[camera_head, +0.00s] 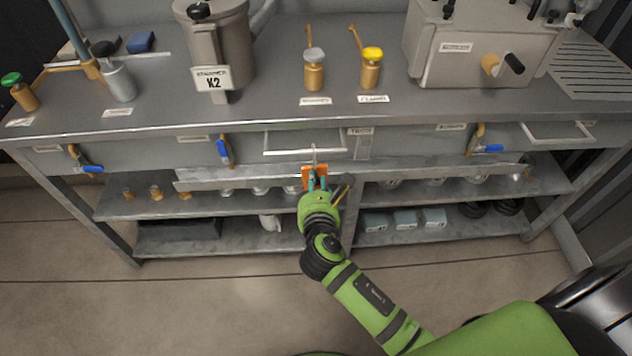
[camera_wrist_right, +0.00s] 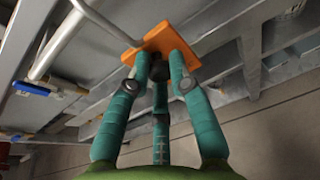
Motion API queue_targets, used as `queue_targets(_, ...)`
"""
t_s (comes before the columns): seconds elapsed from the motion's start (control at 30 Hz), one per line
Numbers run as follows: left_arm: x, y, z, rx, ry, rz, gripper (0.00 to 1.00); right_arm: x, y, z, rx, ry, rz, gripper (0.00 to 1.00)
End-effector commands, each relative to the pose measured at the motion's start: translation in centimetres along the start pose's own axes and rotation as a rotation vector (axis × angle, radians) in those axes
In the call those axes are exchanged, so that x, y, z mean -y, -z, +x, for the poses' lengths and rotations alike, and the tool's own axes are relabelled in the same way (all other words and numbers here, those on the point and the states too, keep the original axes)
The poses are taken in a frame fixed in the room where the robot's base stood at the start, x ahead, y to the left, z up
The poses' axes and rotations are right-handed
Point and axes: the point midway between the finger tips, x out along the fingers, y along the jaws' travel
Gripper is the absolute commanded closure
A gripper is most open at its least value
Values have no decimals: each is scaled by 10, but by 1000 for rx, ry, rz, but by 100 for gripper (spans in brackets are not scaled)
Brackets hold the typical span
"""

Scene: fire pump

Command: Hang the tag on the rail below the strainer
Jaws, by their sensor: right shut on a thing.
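The orange tag (camera_head: 308,172) is in my right gripper (camera_head: 316,182), in front of the bench; a thin pale hook (camera_head: 314,155) rises from it. In the right wrist view the teal fingers (camera_wrist_right: 162,62) are shut on the orange tag (camera_wrist_right: 158,36). A pale rod (camera_wrist_right: 58,45) passes close to its left; I cannot tell whether the hook touches it. The strainer (camera_head: 220,45), a grey pot labelled K2, stands on the bench top, left of the tag. A long metal rail (camera_head: 240,178) runs along the bench front below it. My left gripper is out of view.
A white handle frame (camera_head: 305,151) juts from the bench front just behind the hook. A blue-handled valve (camera_head: 224,151) hangs left of it. The lower shelves (camera_head: 190,235) hold small parts. Brass valves (camera_head: 314,75) stand on top. The floor in front is clear.

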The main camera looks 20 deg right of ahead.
Motion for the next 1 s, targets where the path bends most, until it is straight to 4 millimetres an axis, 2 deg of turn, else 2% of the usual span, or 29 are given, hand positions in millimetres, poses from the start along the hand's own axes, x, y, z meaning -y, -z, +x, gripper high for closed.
queue_targets(0.33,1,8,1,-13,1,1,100,0,1,0,1,0,0,97)
queue_targets(0.37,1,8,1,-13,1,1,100,0,1,0,1,0,0,67)
queue_targets(0.4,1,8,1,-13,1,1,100,0,1,0,0,0,0,51)
queue_targets(0.77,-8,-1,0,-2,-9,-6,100,0,1,-1,0,0,0,51)
queue_targets(0.87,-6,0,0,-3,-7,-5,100,0,2,-9,-2,-1,-1,51)
queue_targets(1.0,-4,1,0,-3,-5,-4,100,0,2,-34,-2,-1,1,51)
